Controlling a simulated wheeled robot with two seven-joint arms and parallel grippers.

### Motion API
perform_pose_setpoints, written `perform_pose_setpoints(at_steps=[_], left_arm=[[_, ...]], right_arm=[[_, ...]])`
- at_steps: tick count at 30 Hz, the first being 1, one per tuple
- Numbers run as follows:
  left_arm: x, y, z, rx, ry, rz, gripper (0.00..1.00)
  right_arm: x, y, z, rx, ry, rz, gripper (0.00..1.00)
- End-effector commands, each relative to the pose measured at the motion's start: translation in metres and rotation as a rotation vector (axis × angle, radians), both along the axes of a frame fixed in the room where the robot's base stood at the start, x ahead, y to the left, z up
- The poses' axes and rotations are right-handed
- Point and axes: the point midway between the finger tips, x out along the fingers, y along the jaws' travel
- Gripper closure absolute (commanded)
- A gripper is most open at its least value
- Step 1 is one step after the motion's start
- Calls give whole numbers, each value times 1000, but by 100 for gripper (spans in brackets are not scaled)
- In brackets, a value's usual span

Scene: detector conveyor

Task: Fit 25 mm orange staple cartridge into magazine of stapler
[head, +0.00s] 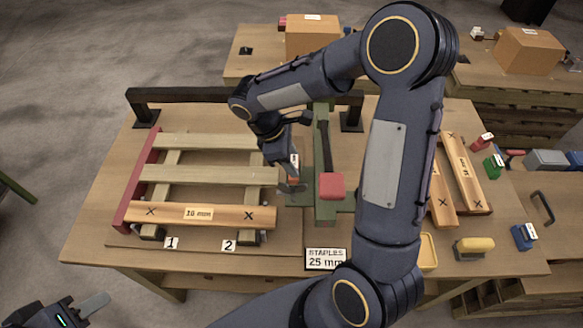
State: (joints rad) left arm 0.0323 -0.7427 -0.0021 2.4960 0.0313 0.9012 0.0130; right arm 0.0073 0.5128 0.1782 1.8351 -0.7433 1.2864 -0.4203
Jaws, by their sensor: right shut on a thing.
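The stapler (324,150) is a green upright frame with a red block (332,185) on its front, standing right of the pallet. My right arm reaches over it from the lower right. My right gripper (290,181) is just left of the stapler, shut on a small orange piece with a white label, which I take for the cartridge (294,161). The fingers hide much of it, and I cannot tell whether it touches the magazine. My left gripper (84,309) is low at the left, off the table; its finger opening is unclear.
A "STAPLES 25 mm" sign (325,259) stands in front. Red (483,141), green (493,166) and blue (523,237) labelled blocks lie right, near a yellow-topped tool (474,246). A dark rail (220,95) runs behind.

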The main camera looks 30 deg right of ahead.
Motion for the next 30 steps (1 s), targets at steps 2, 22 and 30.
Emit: perform_pose_setpoints(at_steps=[2,22,30], left_arm=[[0,0,-13,0,1,0,64],[0,0,-12,0,0,0,64],[0,0,-3,0,1,0,64]], right_arm=[[0,0,-14,0,0,1,82],[0,0,-14,-1,1,0,37],[1,1,-4,0,-1,0,37]])
